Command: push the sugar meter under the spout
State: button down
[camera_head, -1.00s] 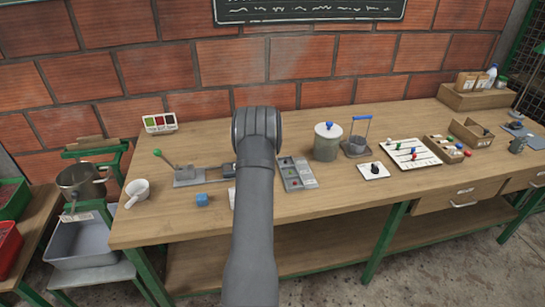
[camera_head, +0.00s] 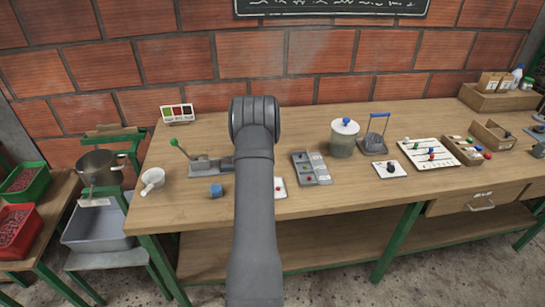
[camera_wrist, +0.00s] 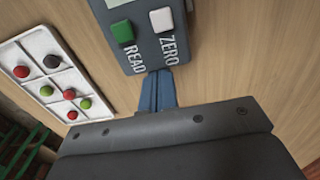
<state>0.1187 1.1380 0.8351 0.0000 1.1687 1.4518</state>
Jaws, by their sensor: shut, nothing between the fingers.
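The sugar meter looks to be the dark grey device (camera_wrist: 150,45) with a green READ button and a white ZERO button, at the top of the wrist view. My gripper (camera_wrist: 160,78) is shut and empty; its blue fingertips meet the device's lower edge in the picture, just below the label READ. I cannot tell whether they touch it. In the head view my arm hides the fingertips and this device. I cannot make out for certain which thing is the spout.
A white divided tray (camera_wrist: 50,80) with red, green and black balls lies left of the device.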

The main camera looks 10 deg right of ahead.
jog(key=shift+a, duration=0.1)
jog(key=d, duration=0.4)
jog(key=shift+d, duration=0.25)
notch_tip(320, 180, up, 10)
jog(key=shift+a, duration=0.3)
jog(key=shift+f, duration=0.15)
notch_tip(320, 180, down, 8)
jog(key=shift+f, duration=0.2)
jog(key=a, duration=0.1)
jog(key=a+f, duration=0.1)
jog(key=a, duration=0.1)
jog(key=shift+a+f, duration=0.2)
jog(key=shift+a, duration=0.05)
jog(key=shift+d, duration=0.7)
